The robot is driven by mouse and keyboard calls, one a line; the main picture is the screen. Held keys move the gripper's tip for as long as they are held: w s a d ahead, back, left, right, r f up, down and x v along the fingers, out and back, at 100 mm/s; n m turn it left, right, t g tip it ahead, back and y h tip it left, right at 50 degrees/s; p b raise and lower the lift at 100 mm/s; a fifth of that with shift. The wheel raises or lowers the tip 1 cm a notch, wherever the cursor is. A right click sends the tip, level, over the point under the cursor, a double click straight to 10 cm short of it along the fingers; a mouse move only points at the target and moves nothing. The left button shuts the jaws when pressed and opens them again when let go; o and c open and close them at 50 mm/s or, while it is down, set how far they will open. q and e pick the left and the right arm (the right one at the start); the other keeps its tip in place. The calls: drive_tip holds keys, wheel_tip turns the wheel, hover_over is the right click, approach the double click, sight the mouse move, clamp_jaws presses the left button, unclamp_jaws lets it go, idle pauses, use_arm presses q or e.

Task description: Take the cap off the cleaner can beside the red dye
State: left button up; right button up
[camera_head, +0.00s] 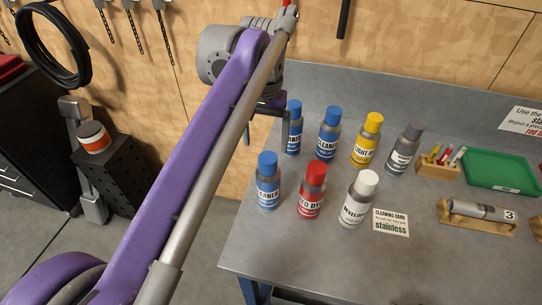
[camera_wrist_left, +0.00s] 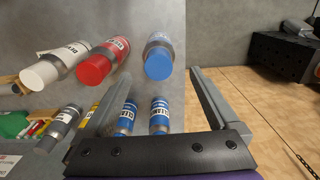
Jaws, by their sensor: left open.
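The cleaner can (camera_head: 268,190) beside the red dye can (camera_head: 311,200) stands upright at the front left of the bench group, with its blue cap (camera_head: 267,159) on. In the left wrist view the same can (camera_wrist_left: 160,45) shows its blue cap (camera_wrist_left: 158,66) to the right of the red dye can (camera_wrist_left: 97,64). My left gripper (camera_head: 267,146) is open and empty, above and behind this can, near the bench's left edge. One finger partly hides a back-row cleaner can (camera_head: 294,135). My right gripper is not in view.
Another cleaner can (camera_head: 327,145), a yellow-capped can (camera_head: 364,150) and a grey-capped can (camera_head: 401,160) stand behind. A white-capped developer can (camera_head: 354,210) stands right of the red dye. A card (camera_head: 391,222), green tray (camera_head: 505,168) and pen holder (camera_head: 437,170) lie farther right.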

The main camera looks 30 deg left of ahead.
sight(268, 157)
use_arm(q)
drive_tip(key=f, duration=0.3)
drive_tip(key=shift+s+d, duration=0.15)
drive_tip(key=shift+s, duration=0.15)
drive_tip(key=f, duration=0.1)
drive_tip(key=w+f, duration=0.1)
drive_tip(key=f, duration=0.2)
drive_tip(key=shift+w+f, duration=0.1)
drive_tip(key=shift+w, duration=0.25)
drive_tip(key=shift+f, duration=0.5)
drive_tip(key=c, duration=1.4)
drive_tip(key=shift+r, duration=0.1)
